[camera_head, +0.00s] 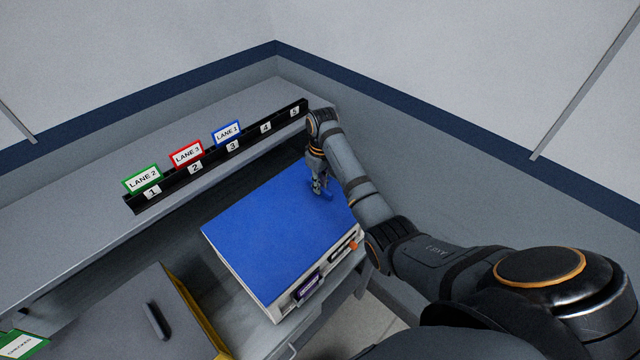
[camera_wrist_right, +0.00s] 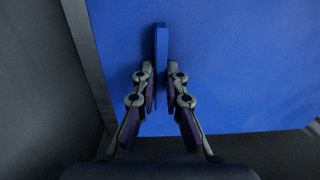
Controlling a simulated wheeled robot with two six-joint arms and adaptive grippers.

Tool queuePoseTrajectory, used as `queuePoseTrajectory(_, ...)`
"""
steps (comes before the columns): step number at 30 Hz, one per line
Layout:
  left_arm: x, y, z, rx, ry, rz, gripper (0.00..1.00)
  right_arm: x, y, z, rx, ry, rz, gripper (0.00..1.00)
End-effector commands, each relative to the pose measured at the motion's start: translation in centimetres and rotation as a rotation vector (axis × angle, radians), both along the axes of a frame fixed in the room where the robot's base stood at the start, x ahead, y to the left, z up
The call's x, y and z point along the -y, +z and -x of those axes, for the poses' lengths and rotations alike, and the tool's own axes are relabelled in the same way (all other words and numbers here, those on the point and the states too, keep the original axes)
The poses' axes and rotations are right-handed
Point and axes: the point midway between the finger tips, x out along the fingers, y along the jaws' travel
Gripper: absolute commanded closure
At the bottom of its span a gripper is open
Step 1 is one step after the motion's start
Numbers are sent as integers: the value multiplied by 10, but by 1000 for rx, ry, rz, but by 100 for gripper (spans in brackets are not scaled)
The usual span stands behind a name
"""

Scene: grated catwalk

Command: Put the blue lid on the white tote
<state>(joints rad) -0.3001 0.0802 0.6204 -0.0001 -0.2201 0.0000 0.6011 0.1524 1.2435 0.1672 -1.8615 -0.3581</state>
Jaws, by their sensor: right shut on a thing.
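The blue lid (camera_head: 275,230) lies flat over the top of the white tote (camera_head: 279,310), whose front wall shows below the lid's edge. From this angle I cannot tell whether the lid is fully seated. My right gripper (camera_head: 319,190) comes down on the lid's far right part. In the right wrist view the right gripper (camera_wrist_right: 160,85) has its two fingers on either side of an upright blue handle (camera_wrist_right: 161,55) on the lid, shut on it. The left gripper is not in view.
A shelf behind bears a black rail (camera_head: 215,160) with numbered slots and green, red and blue lane cards. A grey box with a yellow edge (camera_head: 205,318) stands front left, with a dark handle on top. A green card (camera_head: 22,345) is at the lower left corner. Walls close in behind and right.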

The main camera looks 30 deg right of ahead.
Motion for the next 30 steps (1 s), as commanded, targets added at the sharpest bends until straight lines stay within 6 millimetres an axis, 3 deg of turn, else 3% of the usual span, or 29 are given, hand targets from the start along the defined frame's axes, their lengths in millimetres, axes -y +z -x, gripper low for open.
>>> queuePoseTrajectory(30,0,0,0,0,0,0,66,0,-10,0,1,1,-1,100)
